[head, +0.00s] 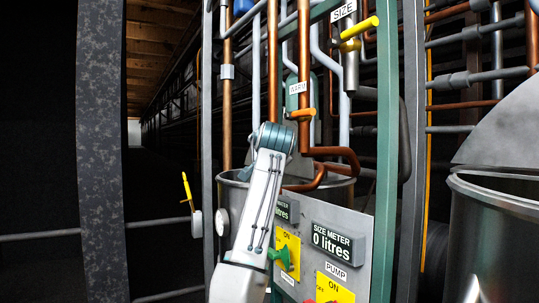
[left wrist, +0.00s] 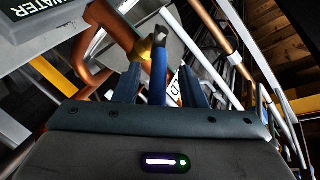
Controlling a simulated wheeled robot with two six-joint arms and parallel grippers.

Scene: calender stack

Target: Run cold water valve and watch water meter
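In the left wrist view my left gripper (left wrist: 160,82) has its two dark fingers apart, one on each side of a blue valve handle (left wrist: 158,75). Gaps show between handle and fingers. The handle sits on a brassy fitting by a copper pipe. In the head view my arm rises in front of the panel and its gripper is hidden. A meter (head: 286,210) reading "0 litres" is partly covered by my arm; its first word is hidden. A grey box (left wrist: 60,14) marked "WATER" shows upside down in the left wrist view. My right gripper is not in view.
A "SIZE METER" (head: 332,242) reads 0 litres. Yellow "ON" plates (head: 334,290) sit below, one with a green knob (head: 285,258). A yellow valve handle (head: 358,28) and an orange one (head: 302,113) are above. A steel drum (head: 500,240) stands right. Pipes crowd the frame.

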